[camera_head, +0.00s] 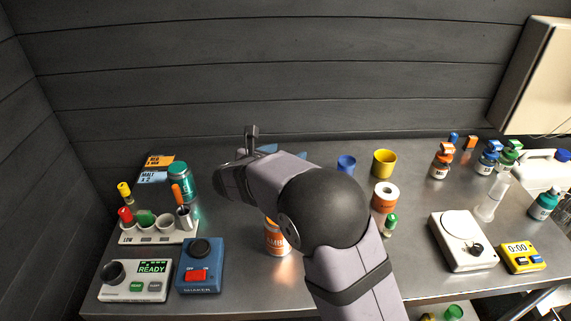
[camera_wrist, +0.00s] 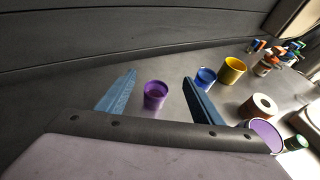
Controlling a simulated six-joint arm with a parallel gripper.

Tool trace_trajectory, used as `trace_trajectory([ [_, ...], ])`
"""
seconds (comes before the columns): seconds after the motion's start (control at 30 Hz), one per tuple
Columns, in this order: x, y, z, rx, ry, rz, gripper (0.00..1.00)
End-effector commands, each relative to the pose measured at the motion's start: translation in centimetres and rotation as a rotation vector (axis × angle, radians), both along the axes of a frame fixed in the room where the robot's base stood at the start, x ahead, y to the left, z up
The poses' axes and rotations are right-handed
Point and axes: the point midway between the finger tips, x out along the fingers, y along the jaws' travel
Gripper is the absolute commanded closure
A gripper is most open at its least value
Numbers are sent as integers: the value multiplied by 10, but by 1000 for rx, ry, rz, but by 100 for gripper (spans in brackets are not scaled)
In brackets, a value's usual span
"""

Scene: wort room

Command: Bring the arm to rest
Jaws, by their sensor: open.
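My gripper (camera_wrist: 159,80) is open, its two blue fingers spread wide with nothing between the tips in the wrist view. In the head view my gripper (camera_head: 258,142) is at the end of my arm, over the back of the metal bench, partly hidden by my own wrist. A purple cup (camera_wrist: 155,95) stands upright on the bench and appears between the fingers in the wrist view, apart from them. It is hidden behind my arm in the head view.
A blue cup (camera_head: 346,165), a yellow cup (camera_head: 384,163) and an orange-and-white roll (camera_head: 385,196) stand right of my arm. An orange can (camera_head: 277,238) is partly hidden under it. A white rack (camera_head: 160,231) and small devices fill the left. A white scale (camera_head: 463,241) stands right.

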Motion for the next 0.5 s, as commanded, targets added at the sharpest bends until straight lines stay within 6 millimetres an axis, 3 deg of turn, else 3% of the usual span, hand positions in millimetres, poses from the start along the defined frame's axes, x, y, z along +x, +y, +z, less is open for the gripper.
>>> trace_trajectory([
  [0.5, 0, -1, 9, 3, 1, -2, 40],
])
